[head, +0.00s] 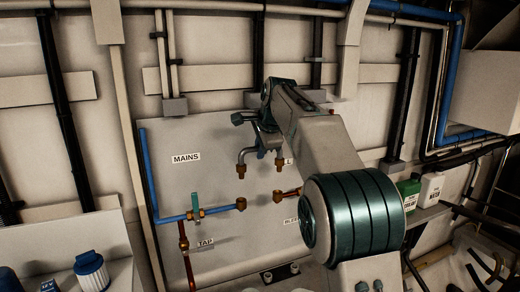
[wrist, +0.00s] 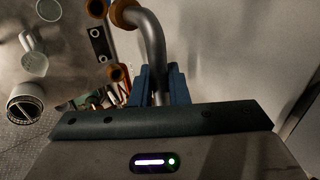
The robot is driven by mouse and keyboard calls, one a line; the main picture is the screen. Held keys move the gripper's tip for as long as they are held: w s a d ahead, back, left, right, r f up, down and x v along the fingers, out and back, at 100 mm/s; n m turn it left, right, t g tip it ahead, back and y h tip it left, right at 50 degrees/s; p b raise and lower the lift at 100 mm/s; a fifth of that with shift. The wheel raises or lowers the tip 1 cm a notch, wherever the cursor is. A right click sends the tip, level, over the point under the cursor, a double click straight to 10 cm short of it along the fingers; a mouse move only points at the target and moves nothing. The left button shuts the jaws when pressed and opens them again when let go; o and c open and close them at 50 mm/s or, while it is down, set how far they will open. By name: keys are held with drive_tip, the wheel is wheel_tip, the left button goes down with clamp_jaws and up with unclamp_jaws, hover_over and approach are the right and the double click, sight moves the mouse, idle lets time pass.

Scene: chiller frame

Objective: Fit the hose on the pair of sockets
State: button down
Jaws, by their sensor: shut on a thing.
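The hose (head: 258,149) is a grey bent tube with brass ends, seen in the head view in front of the wall panel. My gripper (head: 257,126) is shut on it, with the blue fingers (wrist: 159,88) on both sides of the hose (wrist: 156,45) in the wrist view. The left socket (head: 241,203) is a brass fitting at the end of the blue pipe. The right socket (head: 278,196) is a copper-coloured fitting just right of it. In the head picture both hose ends appear above the sockets, apart from them; depth is unclear. My arm partly hides the pipe behind the right socket.
A teal-handled valve (head: 195,206) sits on the blue pipe, above the TAP label (head: 205,243). A MAINS label (head: 186,158) is higher on the panel. A green container (head: 409,191) and white jug (head: 431,187) stand right. A blue-capped container (head: 91,270) stands lower left.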

drive_tip(key=shift+s+a+r, duration=0.1)
drive_tip(key=shift+s+a, duration=0.05)
drive_tip(key=shift+a, duration=0.05)
wheel_tip(320, 180, down, 6)
drive_tip(key=b, duration=0.4)
drive_tip(key=shift+r, duration=0.1)
drive_tip(key=shift+p, duration=0.35)
idle(2.0)
drive_tip(key=shift+f+b, duration=1.2)
drive_tip(key=shift+f, duration=0.5)
drive_tip(key=c, duration=1.3)
unclamp_jaws()
drive_tip(key=b+v, duration=0.1)
drive_tip(key=v, duration=1.3)
drive_tip(key=shift+s+f, duration=0.1)
